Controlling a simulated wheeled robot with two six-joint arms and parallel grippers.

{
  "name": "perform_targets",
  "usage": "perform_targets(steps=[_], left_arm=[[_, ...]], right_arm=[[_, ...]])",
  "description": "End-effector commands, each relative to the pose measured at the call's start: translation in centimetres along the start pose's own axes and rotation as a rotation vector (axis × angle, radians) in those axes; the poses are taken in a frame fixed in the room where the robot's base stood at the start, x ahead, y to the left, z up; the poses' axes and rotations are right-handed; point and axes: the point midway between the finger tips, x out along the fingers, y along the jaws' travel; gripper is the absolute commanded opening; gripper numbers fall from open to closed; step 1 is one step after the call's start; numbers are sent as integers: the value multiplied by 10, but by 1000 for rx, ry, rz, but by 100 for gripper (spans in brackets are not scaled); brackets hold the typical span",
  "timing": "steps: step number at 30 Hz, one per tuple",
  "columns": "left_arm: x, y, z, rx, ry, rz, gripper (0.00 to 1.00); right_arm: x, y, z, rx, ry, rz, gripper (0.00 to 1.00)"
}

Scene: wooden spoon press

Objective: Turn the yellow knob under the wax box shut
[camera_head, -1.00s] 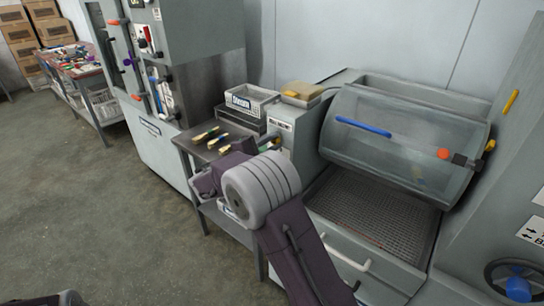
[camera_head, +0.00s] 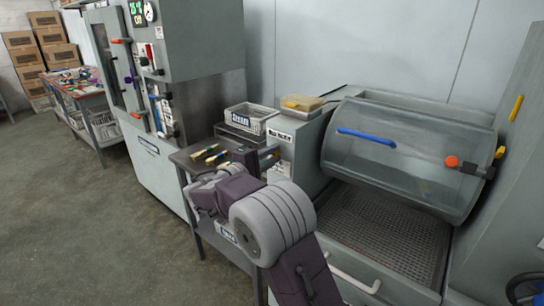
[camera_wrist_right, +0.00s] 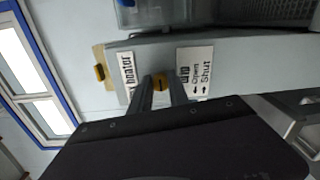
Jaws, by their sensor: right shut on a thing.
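The yellow knob (camera_wrist_right: 160,83) shows in the right wrist view, on a pale grey panel between two white labels. One label (camera_wrist_right: 195,72) reads "Open" and "Shut" with arrows. My right gripper (camera_wrist_right: 162,86) is shut on the knob, with a dark finger on each side of it. In the head view the right gripper (camera_head: 268,157) reaches the side of the grey box (camera_head: 309,137), and the knob cannot be made out there. My left gripper is not in view.
A small steel table (camera_head: 182,157) with several brushes and a labelled grey basket (camera_head: 250,117) is left of the box. A machine with a clear curved cover (camera_head: 400,150) and blue handle stands to the right. Open floor (camera_head: 90,220) is at the left.

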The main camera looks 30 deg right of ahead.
Motion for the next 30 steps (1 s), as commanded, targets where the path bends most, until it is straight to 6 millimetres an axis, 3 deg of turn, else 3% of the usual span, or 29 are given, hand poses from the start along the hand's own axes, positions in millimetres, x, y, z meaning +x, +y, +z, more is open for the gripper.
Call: perform_targets(steps=[2, 3, 5, 16, 24, 30], left_arm=[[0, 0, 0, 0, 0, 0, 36], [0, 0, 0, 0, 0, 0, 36], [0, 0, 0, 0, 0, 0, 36], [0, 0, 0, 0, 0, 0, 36], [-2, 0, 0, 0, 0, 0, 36], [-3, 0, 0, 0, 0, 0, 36]], right_arm=[[0, -1, 0, 0, -2, -2, 0], [0, -1, 0, -1, -1, -2, 27], [0, -1, 0, -1, -1, -2, 43], [-7, 0, -1, -1, 2, 0, 43], [-65, 0, -1, -2, 5, -1, 43], [-89, -1, 0, -2, 0, -1, 43]])
